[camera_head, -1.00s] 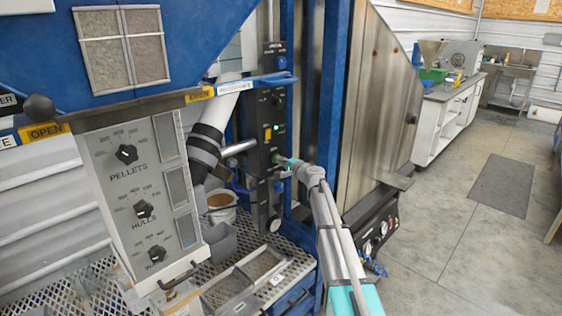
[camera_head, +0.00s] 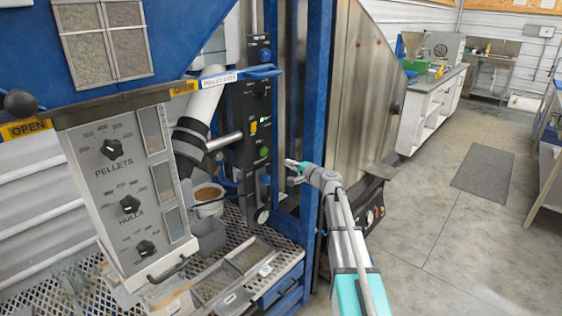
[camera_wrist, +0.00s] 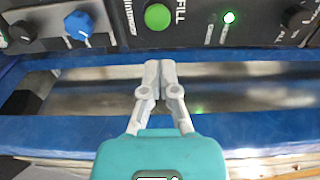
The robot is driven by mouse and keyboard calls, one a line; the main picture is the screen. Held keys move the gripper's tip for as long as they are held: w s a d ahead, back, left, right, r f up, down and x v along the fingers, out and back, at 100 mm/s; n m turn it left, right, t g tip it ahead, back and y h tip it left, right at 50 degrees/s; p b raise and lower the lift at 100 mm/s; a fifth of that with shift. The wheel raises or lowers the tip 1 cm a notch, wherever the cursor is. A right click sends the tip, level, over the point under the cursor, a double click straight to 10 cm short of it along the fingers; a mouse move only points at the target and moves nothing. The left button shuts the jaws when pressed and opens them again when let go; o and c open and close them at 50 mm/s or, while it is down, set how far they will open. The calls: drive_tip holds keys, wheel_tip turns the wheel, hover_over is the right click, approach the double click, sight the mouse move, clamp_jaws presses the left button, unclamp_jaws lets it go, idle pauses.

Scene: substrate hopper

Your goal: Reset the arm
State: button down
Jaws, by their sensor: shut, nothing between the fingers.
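My gripper (camera_head: 291,170) is shut and empty. In the head view it is beside the blue upright, to the right of the black control panel (camera_head: 259,110) and apart from it. In the wrist view my gripper (camera_wrist: 159,68) points at the panel (camera_wrist: 191,28), with its fingertips together just below a large green button (camera_wrist: 157,17). The arm reaches up from the lower right.
A lit green lamp (camera_wrist: 229,17) and a blue knob (camera_wrist: 79,25) are on the panel. A grey box with dials (camera_head: 125,190) hangs at left above a mesh table. A bucket (camera_head: 208,198) stands behind it. Open floor (camera_head: 440,220) lies at right.

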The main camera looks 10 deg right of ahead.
drive_tip(key=shift+s+d, duration=0.3)
drive_tip(key=shift+s, duration=0.15)
drive_tip(key=s+a+f+n+g+h+p, duration=0.1)
drive_tip(key=s+a+f+n+g+p, duration=0.3)
drive_tip(key=s, duration=0.4)
drive_tip(key=s+a+f+n+g+h+p, duration=0.1)
drive_tip(key=s+a+f+n+g, duration=0.1)
drive_tip(key=s+a+n+g, duration=0.45)
drive_tip(key=s+d+f+g+h+p, duration=0.1)
drive_tip(key=s+h, duration=0.3)
drive_tip(key=s, duration=0.6)
drive_tip(key=s+d+f+g+h+p, duration=0.1)
drive_tip(key=s+d+g+h+p, duration=0.1)
drive_tip(key=s, duration=0.9)
drive_tip(key=shift+s+d+f+n+g+h+p, duration=0.25)
drive_tip(key=shift+d+n+g+h+p, duration=0.2)
drive_tip(key=shift+g+h+p, duration=0.45)
